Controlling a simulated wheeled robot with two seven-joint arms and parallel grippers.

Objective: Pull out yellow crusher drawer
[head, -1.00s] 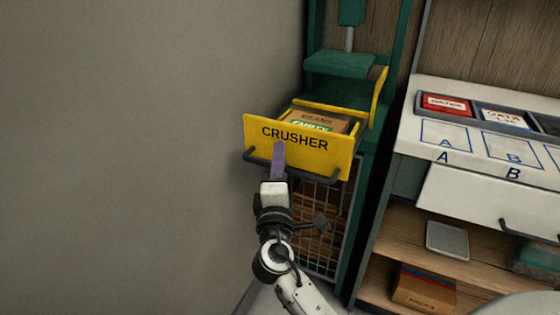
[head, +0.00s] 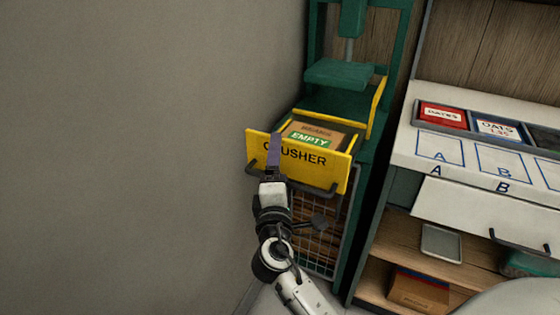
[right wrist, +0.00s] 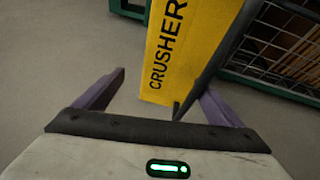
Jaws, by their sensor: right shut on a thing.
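The yellow crusher drawer (head: 325,172) stands part way out of the green press, with its front facing me and the word CRUSHER partly covered by my finger. A brown box (head: 330,129) with a green EMPTY label lies inside it. The drawer's dark bar handle (head: 310,187) runs along the lower front. My right gripper (head: 276,150) is at the left part of the handle, shut on it, with a purple finger up against the front. In the right wrist view the dark handle (right wrist: 217,58) passes beside the right finger of my gripper (right wrist: 163,85). My left gripper is out of view.
The green press (head: 340,73) rises behind the drawer. A wire-mesh cage (head: 328,240) is below it. A bare grey wall (head: 130,150) is at left. A white counter (head: 408,140) with cards and marked squares, above wooden shelves, stands at right.

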